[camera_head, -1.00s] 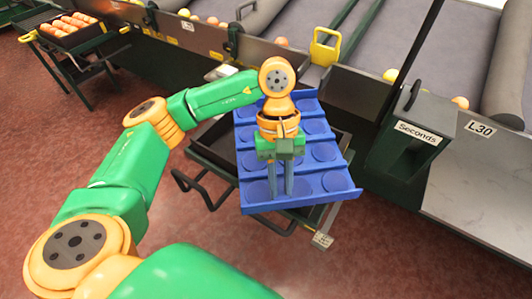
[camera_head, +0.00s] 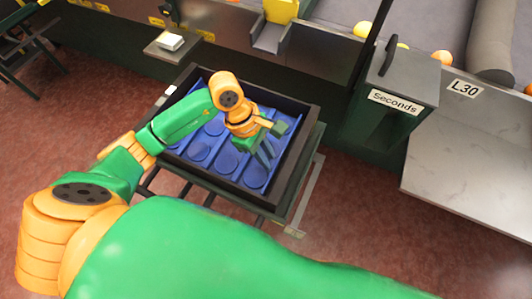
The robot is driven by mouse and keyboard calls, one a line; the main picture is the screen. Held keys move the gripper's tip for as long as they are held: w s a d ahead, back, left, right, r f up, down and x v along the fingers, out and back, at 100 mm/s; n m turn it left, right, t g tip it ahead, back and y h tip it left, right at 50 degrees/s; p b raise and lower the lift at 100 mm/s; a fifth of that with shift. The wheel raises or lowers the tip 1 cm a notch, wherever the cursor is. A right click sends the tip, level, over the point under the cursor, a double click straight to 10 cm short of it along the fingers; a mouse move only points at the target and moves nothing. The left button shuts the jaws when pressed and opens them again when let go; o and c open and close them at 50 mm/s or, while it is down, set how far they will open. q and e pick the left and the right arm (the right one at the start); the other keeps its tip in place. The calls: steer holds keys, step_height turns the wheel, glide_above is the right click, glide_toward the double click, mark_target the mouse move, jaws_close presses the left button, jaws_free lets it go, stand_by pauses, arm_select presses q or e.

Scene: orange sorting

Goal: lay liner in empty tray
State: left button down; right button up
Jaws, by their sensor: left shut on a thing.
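The blue liner (camera_head: 201,151) with round cups lies inside the black tray (camera_head: 231,192), low between its walls. The tray sits on a dark stand. My left gripper (camera_head: 264,158) is over the right part of the liner, fingers pointing down into the tray and shut on the liner. My left forearm hides part of the liner and the tray's left side. My right gripper is not in view.
A green box labelled "Seconds" (camera_head: 388,98) stands right of the tray beside a grey counter (camera_head: 470,150). A conveyor with a yellow chute (camera_head: 272,35) runs behind. A small shelf with a white item (camera_head: 170,41) is at the back left. Open floor lies in front.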

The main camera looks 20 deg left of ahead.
arm_select(q)
steer(key=shift+w+f, duration=0.1)
steer(key=shift+f, duration=0.2)
steer(key=c, duration=0.8)
jaws_free()
steer(key=shift+r, duration=0.2)
steer(key=v, duration=1.2)
